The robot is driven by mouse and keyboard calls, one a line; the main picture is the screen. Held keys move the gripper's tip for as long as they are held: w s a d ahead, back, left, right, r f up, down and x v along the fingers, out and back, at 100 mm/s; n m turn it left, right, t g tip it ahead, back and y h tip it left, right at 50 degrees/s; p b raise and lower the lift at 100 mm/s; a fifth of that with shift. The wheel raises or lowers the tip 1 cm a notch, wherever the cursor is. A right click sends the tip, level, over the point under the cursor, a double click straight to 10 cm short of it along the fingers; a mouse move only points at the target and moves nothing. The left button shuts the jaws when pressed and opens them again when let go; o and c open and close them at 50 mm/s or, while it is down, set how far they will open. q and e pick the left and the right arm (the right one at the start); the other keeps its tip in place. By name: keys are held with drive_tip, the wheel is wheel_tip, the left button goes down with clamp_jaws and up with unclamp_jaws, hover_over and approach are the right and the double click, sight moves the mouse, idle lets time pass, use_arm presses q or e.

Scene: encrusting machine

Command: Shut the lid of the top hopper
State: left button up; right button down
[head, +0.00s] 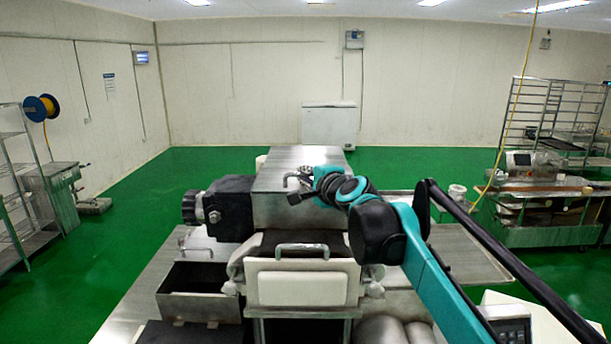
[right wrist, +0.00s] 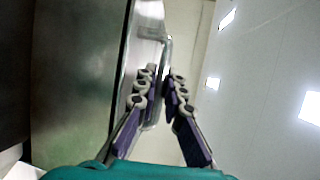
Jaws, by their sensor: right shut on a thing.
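The top hopper (head: 270,212) is a metal box on the encrusting machine, in the middle of the head view. Its lid (head: 282,163) is a plain metal plate over the box; I cannot tell whether it lies fully flush. In the right wrist view the metal panel (right wrist: 85,75) fills the left side, with a bent metal handle (right wrist: 166,45) at its edge. My right gripper (head: 298,183) is at the front of the lid. Its fingers (right wrist: 160,80) are closed around the handle, seen between the fingertips. My left gripper is not in view.
A black motor housing (head: 232,208) stands left of the hopper. A lower white-fronted hopper (head: 303,285) with its own handle and an open metal bin (head: 200,290) are nearer. Metal tables stand on both sides. Space above the machine is clear.

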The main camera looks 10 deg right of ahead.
drive_tip(key=c, duration=1.9)
unclamp_jaws()
drive_tip(key=shift+a+f, duration=0.1)
drive_tip(key=shift+f, duration=0.1)
drive_tip(key=shift+s+r, duration=0.1)
drive_tip(key=shift+s, duration=0.1)
drive_tip(key=shift+s+r, duration=0.1)
drive_tip(key=shift+s, duration=0.25)
drive_tip(key=v, duration=1.1)
